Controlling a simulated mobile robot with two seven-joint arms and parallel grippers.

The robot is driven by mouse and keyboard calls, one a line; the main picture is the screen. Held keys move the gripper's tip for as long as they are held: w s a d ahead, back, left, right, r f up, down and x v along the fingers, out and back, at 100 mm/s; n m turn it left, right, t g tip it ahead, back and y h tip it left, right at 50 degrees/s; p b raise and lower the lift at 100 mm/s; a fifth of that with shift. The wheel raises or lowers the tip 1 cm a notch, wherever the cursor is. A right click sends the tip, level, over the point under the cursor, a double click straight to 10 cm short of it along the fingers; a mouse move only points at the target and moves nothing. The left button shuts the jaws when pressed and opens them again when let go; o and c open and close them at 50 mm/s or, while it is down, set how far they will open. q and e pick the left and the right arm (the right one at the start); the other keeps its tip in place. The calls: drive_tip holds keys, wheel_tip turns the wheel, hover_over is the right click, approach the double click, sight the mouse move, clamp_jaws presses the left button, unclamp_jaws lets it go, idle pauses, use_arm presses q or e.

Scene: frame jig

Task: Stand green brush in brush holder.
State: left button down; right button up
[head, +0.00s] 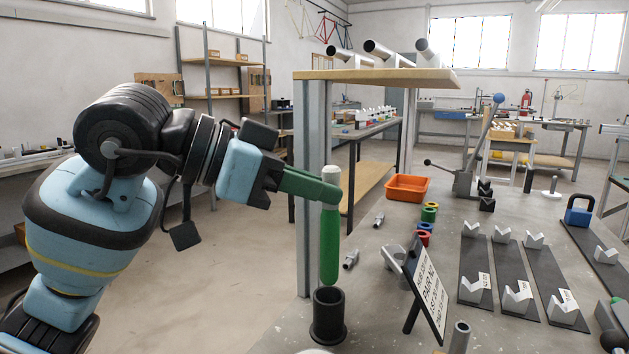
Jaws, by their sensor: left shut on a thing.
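The green brush (330,245) hangs upright, with its pale rounded end at the top and its green part pointing down. My left gripper (329,187) is shut on it near the top, reaching in from the left. The brush holder (328,318) is a black, open-topped cup with a wider base, standing near the front left edge of the grey bench. The brush's lower end shows just above the holder's rim, roughly in line with it. The gap between them is small in this view. I cannot make out my right gripper.
A sign (425,290) on a tilted stand is right of the holder. An orange bin (407,188), coloured rings (427,215) and small metal pieces (351,259) lie behind. Dark strips with V-blocks (505,265) fill the right. A grey post (310,200) supporting a wooden shelf (380,76) rises behind the brush.

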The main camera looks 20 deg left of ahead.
use_arm(q)
drive_tip(key=shift+f+b, duration=1)
drive_tip(key=shift+f, duration=0.6)
drive_tip(key=shift+f+b, duration=0.8)
drive_tip(key=shift+f, duration=0.35)
use_arm(e)
drive_tip(key=shift+s+d+f, duration=0.15)
drive_tip(key=shift+s+f, duration=0.05)
drive_tip(key=shift+f, duration=0.45)
drive_tip(key=shift+s+d+f, duration=0.1)
drive_tip(key=shift+s+f, duration=0.15)
drive_tip(key=shift+f, duration=0.35)
drive_tip(key=shift+s+d+f, duration=0.15)
drive_tip(key=shift+s+f, duration=0.05)
drive_tip(key=shift+f, duration=0.45)
drive_tip(key=shift+w, duration=0.2)
use_arm(q)
drive_tip(key=c, duration=1.3)
unclamp_jaws()
approach(321, 233)
drive_tip(key=shift+w+d+f, duration=0.2)
drive_tip(key=shift+w+d, duration=0.15)
drive_tip(key=shift+d, duration=0.05)
use_arm(e)
drive_tip(key=shift+s+r, duration=0.2)
drive_tip(key=shift+r, duration=0.05)
